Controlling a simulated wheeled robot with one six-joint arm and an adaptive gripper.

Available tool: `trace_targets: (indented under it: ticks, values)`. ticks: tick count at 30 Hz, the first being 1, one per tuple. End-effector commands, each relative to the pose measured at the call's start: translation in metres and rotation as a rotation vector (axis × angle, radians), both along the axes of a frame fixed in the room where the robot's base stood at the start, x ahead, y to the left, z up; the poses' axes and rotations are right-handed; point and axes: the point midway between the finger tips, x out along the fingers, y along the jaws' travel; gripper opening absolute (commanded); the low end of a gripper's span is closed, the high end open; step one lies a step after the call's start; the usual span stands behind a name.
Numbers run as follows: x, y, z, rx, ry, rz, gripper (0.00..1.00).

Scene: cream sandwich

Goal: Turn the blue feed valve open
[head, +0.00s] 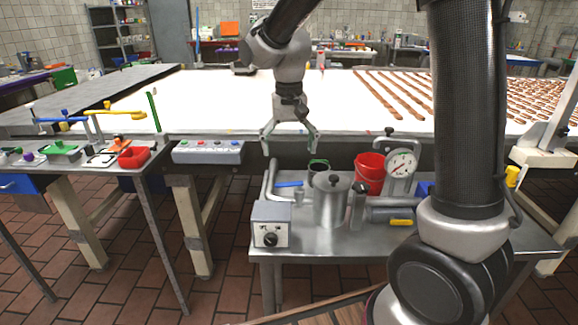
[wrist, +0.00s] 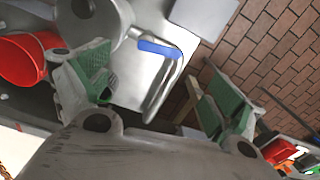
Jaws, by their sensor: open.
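The blue feed valve handle (head: 288,184) is a short, flat bar on the metal pipe at the left rear of the small steel table. It lies roughly level in the head view, left of the steel pot (head: 331,200). In the wrist view, the blue handle (wrist: 160,48) shows beyond and between the fingers, on the grey tabletop beside the bent pipe. My gripper (head: 289,148) is open and empty, pointing down above the handle and apart from it. Its green-padded fingers are spread wide in the wrist view (wrist: 152,90).
A red bucket (head: 369,172), a dial gauge (head: 401,165) and a yellow handle (head: 401,222) stand to the right. A grey control box (head: 270,226) sits at the front left. The white conveyor (head: 215,95) runs behind; a button panel (head: 208,151) is at left.

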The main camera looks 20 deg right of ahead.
Motion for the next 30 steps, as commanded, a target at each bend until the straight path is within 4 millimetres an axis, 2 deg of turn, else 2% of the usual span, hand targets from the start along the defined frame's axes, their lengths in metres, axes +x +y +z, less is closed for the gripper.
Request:
trace_targets:
  ticks: [3, 7, 17, 21, 23, 24, 30]
  values:
    - [0.0, 0.0, 0.018, 0.0, -0.001, 0.0, 0.94]
    - [0.0, 0.0, 0.027, -0.001, 0.001, 0.0, 0.94]
    - [0.0, 0.0, 0.028, -0.001, 0.002, 0.004, 0.94]
    - [-0.001, 0.0, 0.026, 0.0, 0.002, 0.088, 0.94]
    - [-0.014, -0.006, 0.014, -0.009, 0.033, 0.165, 0.94]
    - [-0.03, -0.013, 0.012, -0.01, 0.043, 0.227, 0.94]
    - [-0.091, -0.061, 0.033, 0.003, -0.012, 0.345, 0.94]
